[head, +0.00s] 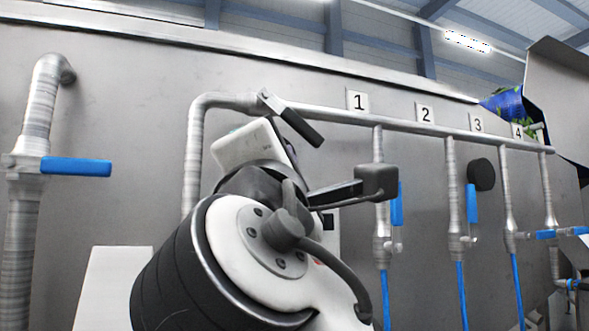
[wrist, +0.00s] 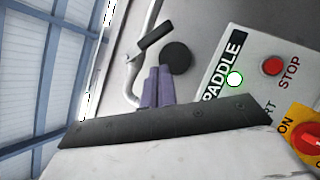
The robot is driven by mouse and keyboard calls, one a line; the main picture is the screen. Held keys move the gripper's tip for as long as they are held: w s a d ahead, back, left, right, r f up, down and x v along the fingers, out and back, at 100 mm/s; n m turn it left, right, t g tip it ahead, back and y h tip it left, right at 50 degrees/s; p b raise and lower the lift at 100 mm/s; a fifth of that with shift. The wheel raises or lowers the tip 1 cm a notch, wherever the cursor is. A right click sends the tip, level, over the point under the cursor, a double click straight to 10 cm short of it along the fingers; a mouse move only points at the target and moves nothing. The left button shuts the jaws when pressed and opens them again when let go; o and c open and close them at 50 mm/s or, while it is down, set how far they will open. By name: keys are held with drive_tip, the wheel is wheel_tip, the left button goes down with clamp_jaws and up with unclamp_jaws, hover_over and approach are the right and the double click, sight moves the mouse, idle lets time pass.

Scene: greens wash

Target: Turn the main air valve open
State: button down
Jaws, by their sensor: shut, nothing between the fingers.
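The black lever of the main air valve (head: 297,122) sits on the horizontal pipe, left of the plate marked 1. It slants down to the right at an angle to that pipe. It also shows in the wrist view (wrist: 155,35), beyond my fingertips. My gripper (wrist: 158,68) has its two purple fingers together with nothing between them. There is a visible gap between the fingers and the lever in the wrist view. In the head view my arm and hand are just below the lever, and the fingertips cannot be made out.
Numbered drop pipes with blue levers (head: 396,204) stand to the right. A thick pipe with a horizontal blue lever (head: 75,166) is at far left. A black disc (wrist: 176,57) is near my fingertips. A PADDLE panel with a red STOP button (wrist: 272,66) is beside my gripper.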

sight(307, 136)
wheel_tip(307, 136, down, 4)
drive_tip(key=a+n+h, duration=0.2)
drive_tip(key=w+d+r+n+t+p, duration=0.1)
drive_tip(key=w+d+r+p, duration=0.2)
drive_tip(key=w+r+p, duration=0.2)
drive_tip(key=x, duration=0.6)
drive_tip(key=shift+a, duration=0.15)
drive_tip(key=shift+w, duration=0.15)
drive_tip(key=shift+w+d+r+n+t+y, duration=0.15)
drive_tip(key=shift+d+n+t+y, duration=0.15)
drive_tip(key=shift+n+y, duration=0.35)
drive_tip(key=shift+d+r+n+t+y, duration=0.25)
drive_tip(key=shift+n+y, duration=0.25)
drive_tip(key=shift+n, duration=0.25)
drive_tip(key=shift+w+d+r+n+t+y, duration=0.1)
drive_tip(key=shift+d+n+t+y, duration=0.25)
drive_tip(key=shift+n+y, duration=0.3)
drive_tip(key=shift+w+d+r+n+y+p, duration=0.1)
drive_tip(key=shift+d+r+n+y+p, duration=0.35)
drive_tip(key=shift+n+y, duration=0.9)
drive_tip(key=shift+w+d+r+n+y+p, duration=0.1)
drive_tip(key=shift+d+r+n+y+p, duration=0.2)
drive_tip(key=shift+r+n+y+p, duration=0.75)
drive_tip(key=shift+w+d+r+n+y+p, duration=0.15)
drive_tip(key=shift+d+n+y, duration=0.2)
drive_tip(key=shift+n+y, duration=1.35)
drive_tip(key=shift+d+h, duration=0.1)
drive_tip(key=shift+h, duration=0.2)
